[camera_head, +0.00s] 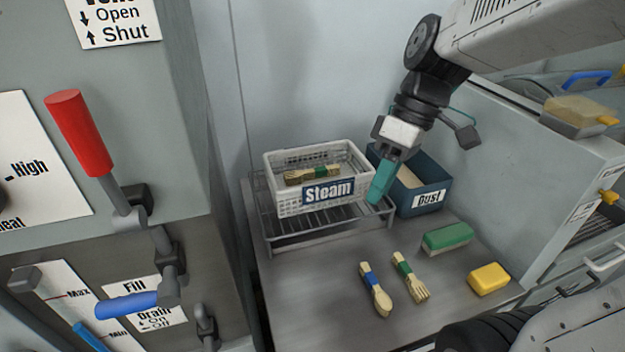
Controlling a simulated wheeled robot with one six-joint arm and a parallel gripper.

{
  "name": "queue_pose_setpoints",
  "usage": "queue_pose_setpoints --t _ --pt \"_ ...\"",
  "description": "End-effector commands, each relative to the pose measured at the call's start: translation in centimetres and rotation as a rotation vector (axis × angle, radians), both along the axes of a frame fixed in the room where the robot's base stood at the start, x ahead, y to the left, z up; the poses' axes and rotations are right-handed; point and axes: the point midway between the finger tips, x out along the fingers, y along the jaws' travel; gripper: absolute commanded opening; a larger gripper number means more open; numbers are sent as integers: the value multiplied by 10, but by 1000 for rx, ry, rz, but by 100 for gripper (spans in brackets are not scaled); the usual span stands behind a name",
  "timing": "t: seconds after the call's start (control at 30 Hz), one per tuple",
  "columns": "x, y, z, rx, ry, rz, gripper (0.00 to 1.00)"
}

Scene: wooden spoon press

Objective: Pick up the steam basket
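The steam basket (285,208) is a white slotted basket with a blue "Steam" label. It sits upright on a wire rack (322,221) at the back left of the metal table. Bundled wooden cutlery with a green band (312,175) lies inside it. My gripper (381,184) points down by the basket's right end, its teal fingers in front of the gap between the basket and the blue bin. I cannot tell whether the fingers touch the basket's wall or whether they are apart.
A blue "Dust" bin (437,187) stands right of the basket. A blue-banded spoon bundle (375,290), a green-banded fork bundle (410,278), a green block (448,238) and a yellow block (489,279) lie on the table (320,270). A red-handled lever (80,132) juts out at left.

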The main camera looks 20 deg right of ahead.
Motion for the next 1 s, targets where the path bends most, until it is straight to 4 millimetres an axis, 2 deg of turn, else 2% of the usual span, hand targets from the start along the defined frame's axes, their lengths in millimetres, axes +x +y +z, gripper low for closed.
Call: queue_pose_setpoints --t 0.03,0.17,0.3,0.5,0.7,1.0 --pt "19 -2 -7 78 -7 73 33" --pt "64 -6 -24 292 -112 267 33" --pt "113 -19 -49 494 -300 428 33" --pt "162 -41 -82 652 -578 558 33" --pt "179 -49 -97 689 -707 604 33" --pt "181 -25 -110 692 -718 611 33"
